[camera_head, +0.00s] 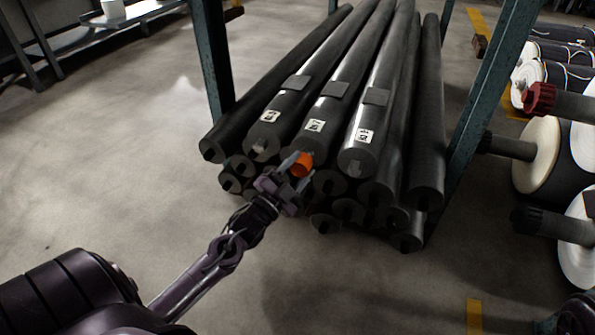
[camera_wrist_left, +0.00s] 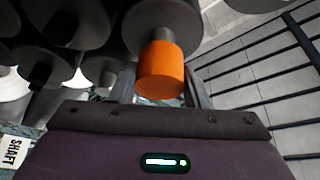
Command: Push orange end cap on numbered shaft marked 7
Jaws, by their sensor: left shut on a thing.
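My left gripper (camera_head: 290,176) is shut on the orange end cap (camera_head: 302,164), at the front end of the middle labelled roll (camera_head: 335,105). In the left wrist view the cap (camera_wrist_left: 160,75) sits between the two fingers, in line with a grey shaft stub (camera_wrist_left: 161,34) on a dark roll end. The cap meets or overlaps the stub; I cannot tell how far it is on. White number labels show on the left roll (camera_head: 269,117), the middle roll and the right roll (camera_head: 366,136); the digits are too small to read surely. My right gripper is not in view.
Several dark rolls lie stacked below, their ends close around my gripper. Green rack posts (camera_head: 213,60) stand either side of the stack. More rolls with white ends (camera_head: 540,155) and a red cap (camera_head: 538,98) are at the right. The floor at left is clear.

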